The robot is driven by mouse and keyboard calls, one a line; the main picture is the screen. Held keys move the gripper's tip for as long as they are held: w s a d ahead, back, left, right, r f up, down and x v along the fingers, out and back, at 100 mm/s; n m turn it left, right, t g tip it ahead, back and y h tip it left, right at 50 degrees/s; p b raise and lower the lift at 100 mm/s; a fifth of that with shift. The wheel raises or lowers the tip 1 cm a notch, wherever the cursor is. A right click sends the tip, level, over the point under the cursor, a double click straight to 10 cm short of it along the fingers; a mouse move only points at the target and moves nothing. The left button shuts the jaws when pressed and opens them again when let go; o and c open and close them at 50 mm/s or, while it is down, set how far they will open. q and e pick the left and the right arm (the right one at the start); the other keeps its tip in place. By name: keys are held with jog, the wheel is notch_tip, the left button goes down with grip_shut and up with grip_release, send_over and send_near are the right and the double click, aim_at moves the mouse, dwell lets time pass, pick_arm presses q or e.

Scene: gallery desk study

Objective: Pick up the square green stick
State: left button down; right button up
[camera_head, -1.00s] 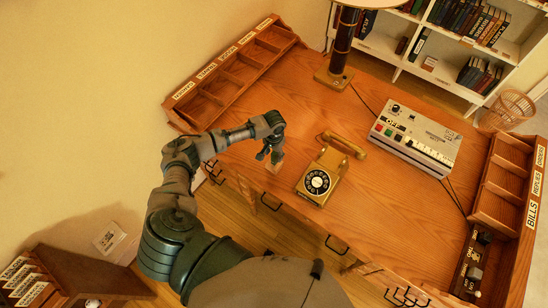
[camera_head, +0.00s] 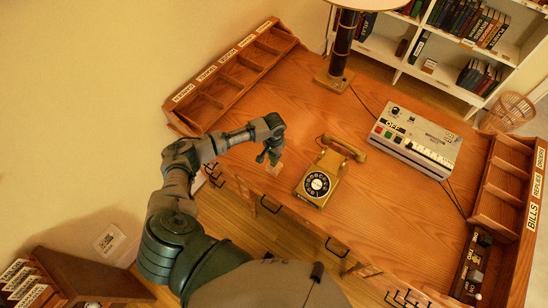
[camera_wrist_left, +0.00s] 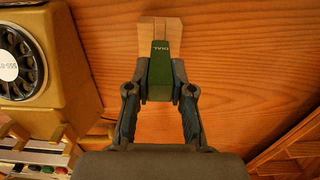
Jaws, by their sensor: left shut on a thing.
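The square green stick (camera_wrist_left: 160,72) shows in the left wrist view, with pale lettering on it. My left gripper (camera_wrist_left: 159,90) is shut on it, one finger on each side. A small light wooden block (camera_wrist_left: 146,38) shows just beyond the stick's end; I cannot tell whether the stick still touches it. In the head view my left gripper (camera_head: 267,157) is low over the desk's near left part, beside the small wooden block (camera_head: 274,169). The stick is mostly hidden there by the gripper. My right gripper is not in view.
A gold rotary telephone (camera_head: 331,171) stands right of the gripper. A grey machine with buttons (camera_head: 416,138) and a lamp base (camera_head: 334,79) are farther off. Labelled wooden organizers line the left (camera_head: 228,75) and right (camera_head: 497,190) sides. The desk's middle (camera_head: 385,215) is clear.

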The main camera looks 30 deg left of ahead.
aim_at(274, 155)
pick_arm(q)
jog(key=r, duration=0.2)
jog(key=s, duration=0.1)
jog(key=shift+d+r, duration=0.25)
jog(key=shift+r, duration=0.15)
jog(key=s+d, duration=0.3)
jog(key=s, duration=0.3)
jog(key=s+d+r, duration=0.1)
jog(key=s+d, duration=0.2)
jog(key=s, duration=0.4)
jog(key=shift+s+d+r+b, duration=0.2)
jog(key=shift+d+r+b, duration=0.05)
jog(key=shift+b, duration=0.1)
jog(key=c, duration=1.7)
grip_release()
jog(key=shift+c, duration=0.2)
grip_shut()
jog(key=shift+w, duration=0.15)
